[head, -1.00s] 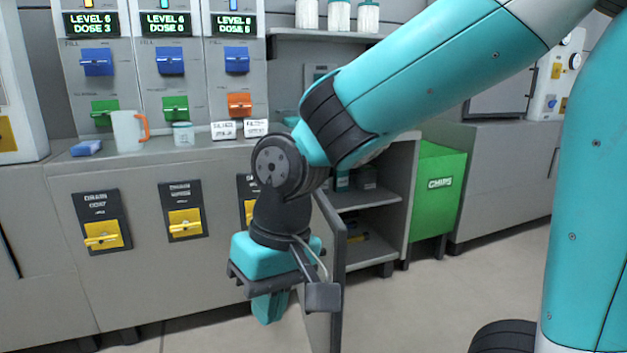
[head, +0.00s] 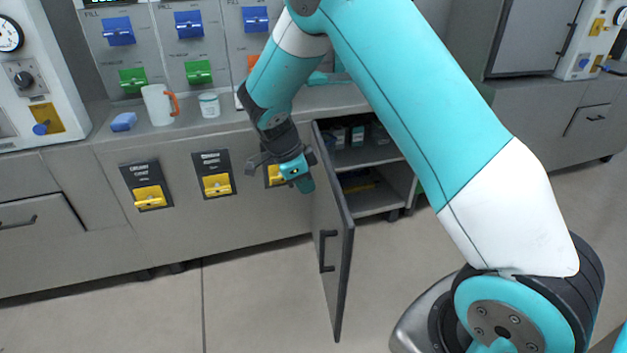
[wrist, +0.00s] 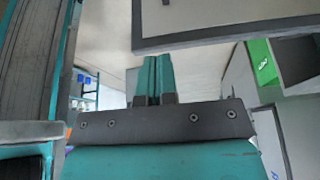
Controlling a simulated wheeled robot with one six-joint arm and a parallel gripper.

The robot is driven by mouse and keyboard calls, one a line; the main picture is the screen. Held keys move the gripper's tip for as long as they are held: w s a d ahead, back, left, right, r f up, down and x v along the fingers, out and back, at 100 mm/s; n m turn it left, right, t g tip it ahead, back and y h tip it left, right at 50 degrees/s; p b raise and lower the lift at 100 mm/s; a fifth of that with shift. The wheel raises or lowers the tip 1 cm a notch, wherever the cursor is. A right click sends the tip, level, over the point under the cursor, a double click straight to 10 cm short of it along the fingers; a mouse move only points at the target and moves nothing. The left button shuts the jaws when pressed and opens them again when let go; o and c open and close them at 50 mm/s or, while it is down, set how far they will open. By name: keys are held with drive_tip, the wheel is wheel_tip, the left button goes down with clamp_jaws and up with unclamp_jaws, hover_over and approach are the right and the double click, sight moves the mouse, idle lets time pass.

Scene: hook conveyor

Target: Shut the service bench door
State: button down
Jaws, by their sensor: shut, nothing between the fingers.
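The service bench door (head: 333,230) is a grey panel with a dark edge and a dark bar handle (head: 325,250). It stands wide open, swung out from the bench front, and the shelves (head: 365,205) behind it are exposed. My gripper (head: 306,184) is shut and empty, to the left of the door's upper part on its handle side, close to the bench front. I cannot tell whether it touches the door. In the wrist view the closed teal fingertips (wrist: 155,75) point toward the dark-edged door panel (wrist: 225,22).
The bench front carries yellow-handled panels (head: 217,184) left of my gripper. A mug (head: 158,104), a small jar (head: 209,105) and a blue block (head: 123,121) stand on the counter. The floor (head: 260,290) left of the door is clear.

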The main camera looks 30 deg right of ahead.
sight(341, 217)
drive_tip(key=shift+s+d+f+p, duration=0.2)
drive_tip(key=shift+s+d+f, duration=0.3)
drive_tip(key=shift+d+f, duration=0.65)
drive_tip(key=shift+s+d+f+p, duration=0.2)
drive_tip(key=shift+s+d+f, duration=0.3)
drive_tip(key=shift+d+f, duration=0.6)
drive_tip(key=shift+s+d+f+p, duration=0.2)
drive_tip(key=shift+s+d+f, duration=0.3)
drive_tip(key=shift+d+f, duration=0.65)
drive_tip(key=shift+a+f, duration=0.2)
drive_tip(key=shift+f, duration=0.05)
